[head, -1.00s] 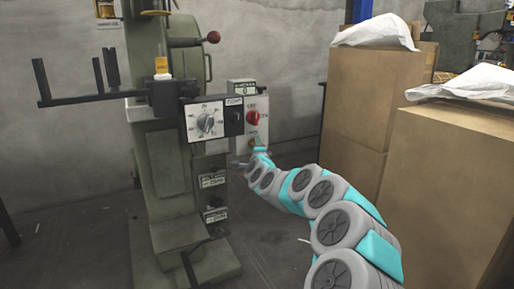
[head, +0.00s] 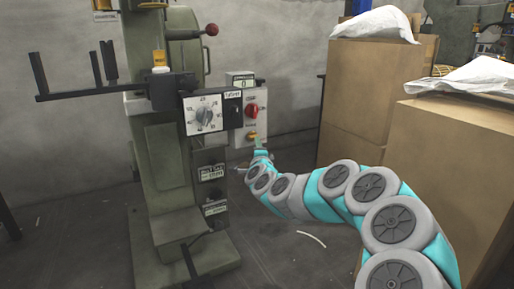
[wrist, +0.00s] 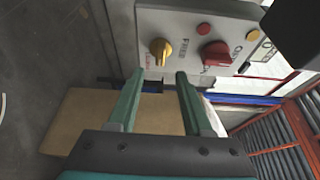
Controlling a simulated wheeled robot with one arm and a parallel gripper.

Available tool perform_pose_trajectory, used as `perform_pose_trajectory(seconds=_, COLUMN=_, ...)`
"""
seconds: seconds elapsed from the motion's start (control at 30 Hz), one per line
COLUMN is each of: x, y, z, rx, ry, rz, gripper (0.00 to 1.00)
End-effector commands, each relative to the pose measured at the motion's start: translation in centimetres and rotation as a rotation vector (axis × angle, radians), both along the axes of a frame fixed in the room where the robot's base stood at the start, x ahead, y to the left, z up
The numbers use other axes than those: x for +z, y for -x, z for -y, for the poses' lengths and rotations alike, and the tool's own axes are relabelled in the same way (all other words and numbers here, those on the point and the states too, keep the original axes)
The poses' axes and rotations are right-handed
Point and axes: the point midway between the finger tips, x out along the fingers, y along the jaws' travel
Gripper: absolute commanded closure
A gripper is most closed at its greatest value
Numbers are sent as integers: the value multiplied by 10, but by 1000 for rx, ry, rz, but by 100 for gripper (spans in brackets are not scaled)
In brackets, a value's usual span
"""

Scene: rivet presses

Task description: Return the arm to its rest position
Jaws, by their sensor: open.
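My arm, grey and teal, reaches from the lower right of the head view to the control panel of the green rivet press (head: 160,160). My gripper (head: 260,150) is small there, just below the yellow knob (head: 251,135). In the wrist view my gripper (wrist: 159,74) has its two green fingers apart, with nothing between them. The yellow knob (wrist: 160,50) stands beyond the fingertips, with a visible gap. The red knob (wrist: 216,54) is to its right on the same grey panel (wrist: 190,25).
A dial panel (head: 204,115) and a black bracket (head: 80,95) are on the press. Open floor (head: 290,245) lies between press and arm.

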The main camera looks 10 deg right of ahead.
Motion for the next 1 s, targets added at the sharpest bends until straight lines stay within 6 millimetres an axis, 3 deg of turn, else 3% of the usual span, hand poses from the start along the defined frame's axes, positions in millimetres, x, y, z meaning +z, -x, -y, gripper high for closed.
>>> perform_pose_trajectory(seconds=0.3, x=4, y=2, z=-4, rx=15, ry=8, rz=-4, gripper=50)
perform_pose_trajectory(seconds=0.37, x=11, y=6, z=-15, rx=51, ry=26, rz=-16, gripper=50)
perform_pose_trajectory(seconds=0.47, x=29, y=24, z=-46, rx=166, ry=99, rz=-58, gripper=50)
perform_pose_trajectory(seconds=0.6, x=48, y=77, z=-105, rx=405, ry=284, rz=-157, gripper=50)
perform_pose_trajectory(seconds=0.73, x=44, y=144, z=-140, rx=615, ry=493, rz=-275, gripper=50)
perform_pose_trajectory(seconds=0.87, x=27, y=220, z=-148, rx=798, ry=704, rz=-416, gripper=50)
perform_pose_trajectory(seconds=1.0, x=-1, y=309, z=-128, rx=971, ry=907, rz=-608, gripper=50)
